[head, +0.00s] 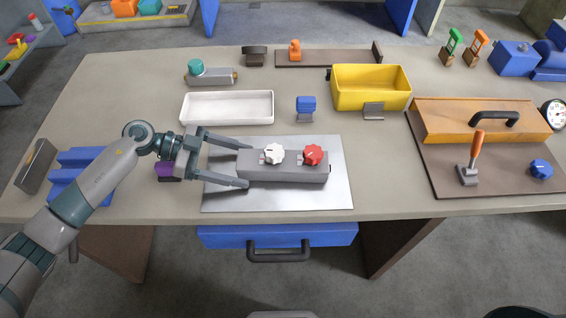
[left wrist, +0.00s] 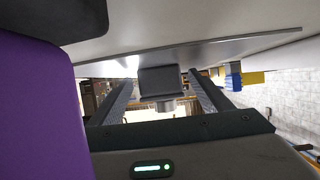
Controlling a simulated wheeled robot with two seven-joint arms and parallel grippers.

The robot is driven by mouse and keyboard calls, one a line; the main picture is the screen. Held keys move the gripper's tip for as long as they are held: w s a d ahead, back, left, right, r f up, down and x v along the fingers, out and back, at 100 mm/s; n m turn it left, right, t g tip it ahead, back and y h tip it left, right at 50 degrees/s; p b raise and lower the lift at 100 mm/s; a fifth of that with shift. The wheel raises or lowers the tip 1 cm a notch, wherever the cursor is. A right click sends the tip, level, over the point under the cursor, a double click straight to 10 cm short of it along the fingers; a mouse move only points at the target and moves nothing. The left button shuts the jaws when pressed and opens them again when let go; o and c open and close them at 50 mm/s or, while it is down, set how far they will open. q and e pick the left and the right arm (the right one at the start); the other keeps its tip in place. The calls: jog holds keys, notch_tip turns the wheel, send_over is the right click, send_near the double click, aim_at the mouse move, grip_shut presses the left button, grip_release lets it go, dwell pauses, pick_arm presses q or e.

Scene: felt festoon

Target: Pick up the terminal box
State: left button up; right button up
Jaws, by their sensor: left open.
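The terminal box appears to be the long grey box (head: 285,172) with a white knob (head: 273,153) and a red knob (head: 313,154) on top. It lies on a bright metal sheet (head: 335,195) near the table's front edge. My left gripper (head: 246,166) is open at the box's left end, one finger on the far side and one on the near side. In the left wrist view, the box's dark end (left wrist: 163,80) shows between the two spread fingers (left wrist: 160,98), with a gap on each side. My right gripper is not in view.
A purple object (head: 168,171) is close by my left wrist, and fills the left of the wrist view (left wrist: 35,110). A white tray (head: 228,121), a blue-topped object (head: 306,108) and a yellow bin (head: 372,102) stand behind the sheet. Blue blocks (head: 82,178) lie left.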

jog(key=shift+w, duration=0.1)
pick_arm(q)
jog(key=shift+c, duration=0.4)
jog(key=c, duration=1.3)
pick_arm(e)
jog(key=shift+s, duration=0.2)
